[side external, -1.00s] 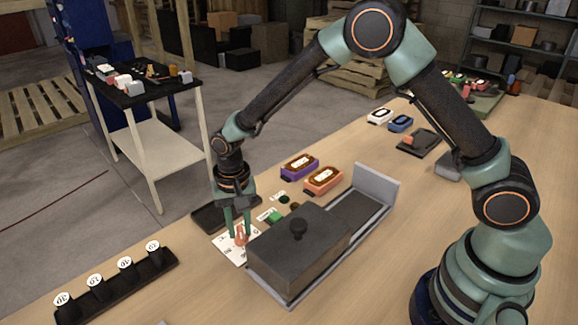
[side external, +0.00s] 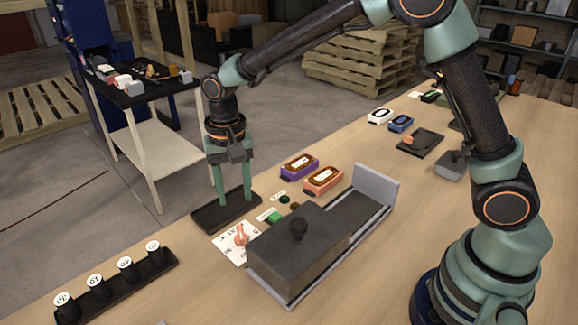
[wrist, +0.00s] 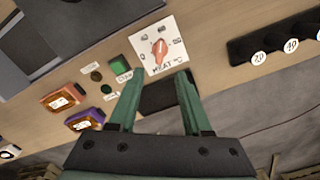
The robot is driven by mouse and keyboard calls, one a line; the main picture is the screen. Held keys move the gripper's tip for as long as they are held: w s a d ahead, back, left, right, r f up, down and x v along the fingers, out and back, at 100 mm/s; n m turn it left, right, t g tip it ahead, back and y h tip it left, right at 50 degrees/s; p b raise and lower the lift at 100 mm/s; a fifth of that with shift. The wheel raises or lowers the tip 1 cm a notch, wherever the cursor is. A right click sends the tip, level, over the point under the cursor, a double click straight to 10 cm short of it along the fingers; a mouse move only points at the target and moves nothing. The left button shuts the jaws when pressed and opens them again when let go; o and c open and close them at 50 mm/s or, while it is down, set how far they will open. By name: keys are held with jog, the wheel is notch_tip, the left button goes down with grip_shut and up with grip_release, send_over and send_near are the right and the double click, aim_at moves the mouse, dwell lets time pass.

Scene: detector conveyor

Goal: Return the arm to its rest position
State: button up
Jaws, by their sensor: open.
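My gripper (side external: 234,197) is open and empty, with its green fingers pointing down over the black tray (side external: 205,219) at the table's far edge. In the wrist view my gripper's two fingers (wrist: 157,85) stand apart with nothing between them. The white dial card (side external: 227,250) with its reddish pointer knob (side external: 240,236) lies just in front of the tray, apart from the fingers. The card (wrist: 150,36) and knob (wrist: 160,48) also show beyond the fingertips in the wrist view.
The conveyor with its dark grey box (side external: 290,255) stands right of the card. A green button (side external: 274,216), a purple box (side external: 299,167) and an orange box (side external: 323,180) sit behind it. A black rack (side external: 120,283) with several numbered pegs lies at front left. The space above the table is open.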

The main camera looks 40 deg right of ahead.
jog(key=shift+r, duration=1)
jog(key=shift+r, duration=0.1)
jog(key=s+d+r+n+t, duration=0.3)
jog(key=s+d+r, duration=0.2)
jog(key=d+r, duration=0.35)
jog(key=s+d+r+n+t, duration=0.2)
jog(key=s+d+n, duration=0.1)
jog(key=s+d, duration=0.4)
jog(key=shift+s+t, duration=0.3)
jog(key=shift+s, duration=0.95)
